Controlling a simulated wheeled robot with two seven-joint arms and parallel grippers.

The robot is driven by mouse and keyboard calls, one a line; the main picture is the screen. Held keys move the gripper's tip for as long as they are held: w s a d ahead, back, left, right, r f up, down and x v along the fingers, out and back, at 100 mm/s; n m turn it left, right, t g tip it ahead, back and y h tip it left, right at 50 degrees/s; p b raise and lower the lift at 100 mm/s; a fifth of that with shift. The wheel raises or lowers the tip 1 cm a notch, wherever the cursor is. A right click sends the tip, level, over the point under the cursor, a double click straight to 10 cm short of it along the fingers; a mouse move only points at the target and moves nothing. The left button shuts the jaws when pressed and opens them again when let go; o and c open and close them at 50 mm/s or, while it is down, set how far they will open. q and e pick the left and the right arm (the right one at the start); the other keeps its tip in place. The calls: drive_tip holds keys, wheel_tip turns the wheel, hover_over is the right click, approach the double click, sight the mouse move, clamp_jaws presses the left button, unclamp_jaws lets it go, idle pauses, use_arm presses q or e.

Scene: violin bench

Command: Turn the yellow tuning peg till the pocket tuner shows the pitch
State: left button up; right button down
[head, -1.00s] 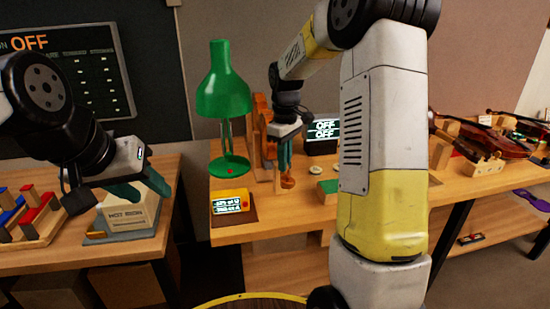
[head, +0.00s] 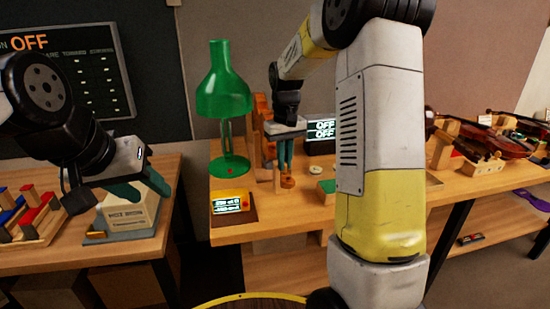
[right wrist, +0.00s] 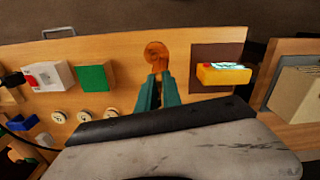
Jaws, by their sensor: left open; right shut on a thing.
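The pocket tuner (head: 231,201) is a yellow box with a lit screen, too small to read; it also shows in the right wrist view (right wrist: 222,74). My right gripper (head: 286,165) points down with its teal fingers shut at a rounded orange-brown wooden piece (head: 288,182). This piece also shows at the fingertips in the right wrist view (right wrist: 157,52). The yellow tuning peg does not show clearly; the fingers hide what is between them. My left gripper (head: 141,188) is open and empty over the left bench, near a grey-white box (head: 127,216).
A green lamp (head: 224,85) stands behind the tuner. A green block (right wrist: 95,77), a red-and-white box (right wrist: 47,76) and pale discs (right wrist: 58,117) lie nearby. Violins (head: 490,140) rest at the right.

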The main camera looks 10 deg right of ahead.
drive_tip(key=shift+r+m, duration=0.1)
drive_tip(key=shift+m, duration=0.5)
drive_tip(key=c, duration=1.8)
unclamp_jaws()
wheel_tip(320, 180, up, 8)
drive_tip(key=shift+f, duration=0.1)
